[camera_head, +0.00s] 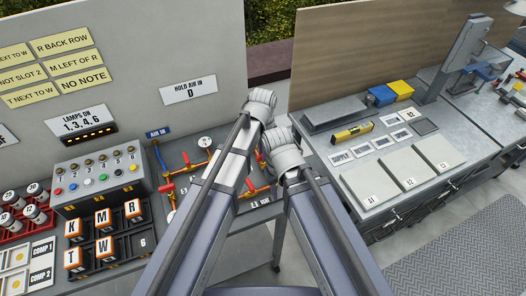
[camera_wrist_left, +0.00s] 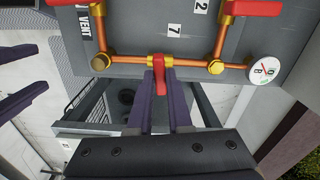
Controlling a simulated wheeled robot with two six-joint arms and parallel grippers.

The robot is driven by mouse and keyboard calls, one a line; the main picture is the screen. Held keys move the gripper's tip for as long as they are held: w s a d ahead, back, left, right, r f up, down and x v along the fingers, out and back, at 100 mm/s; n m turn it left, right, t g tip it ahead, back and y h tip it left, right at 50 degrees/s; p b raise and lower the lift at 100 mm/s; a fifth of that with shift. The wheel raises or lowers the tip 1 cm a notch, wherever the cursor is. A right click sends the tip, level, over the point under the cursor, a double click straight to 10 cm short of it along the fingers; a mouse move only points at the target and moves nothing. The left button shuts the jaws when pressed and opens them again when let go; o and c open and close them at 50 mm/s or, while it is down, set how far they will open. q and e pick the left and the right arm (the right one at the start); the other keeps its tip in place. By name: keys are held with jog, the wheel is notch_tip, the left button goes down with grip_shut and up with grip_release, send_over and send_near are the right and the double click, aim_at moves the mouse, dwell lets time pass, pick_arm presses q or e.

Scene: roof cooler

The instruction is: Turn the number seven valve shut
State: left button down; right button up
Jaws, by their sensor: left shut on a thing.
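The number seven valve (camera_wrist_left: 157,59) is a brass body with a red lever (camera_wrist_left: 161,78) on a copper pipe, near the 7 label (camera_wrist_left: 174,30). The lever stands crosswise to the pipe, pointing down the left wrist view. My left gripper (camera_wrist_left: 163,80) has its two purple fingers on either side of the lever, shut on it. In the head view my arms hide this valve and the left fingertips. My right gripper (camera_wrist_left: 40,72) shows at the left edge of the left wrist view, fingers apart and nothing visible between them.
Other red-handled valves (camera_wrist_left: 252,8) sit close by on the same pipes. A round gauge (camera_wrist_left: 264,70) is at the pipe's right end, and a VENT label (camera_wrist_left: 84,25) at the left. A button box (camera_head: 100,180) and lettered blocks (camera_head: 103,220) stand left. A workbench (camera_head: 460,130) stands right.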

pick_arm(q)
jog(key=shift+m, duration=0.5)
jog(key=c, duration=0.8)
grip_release()
jog(key=shift+c, duration=0.2)
jog(key=shift+r, duration=0.2)
notch_tip(320, 180, up, 8)
jog(key=p, duration=0.8)
jog(key=shift+f, duration=0.25)
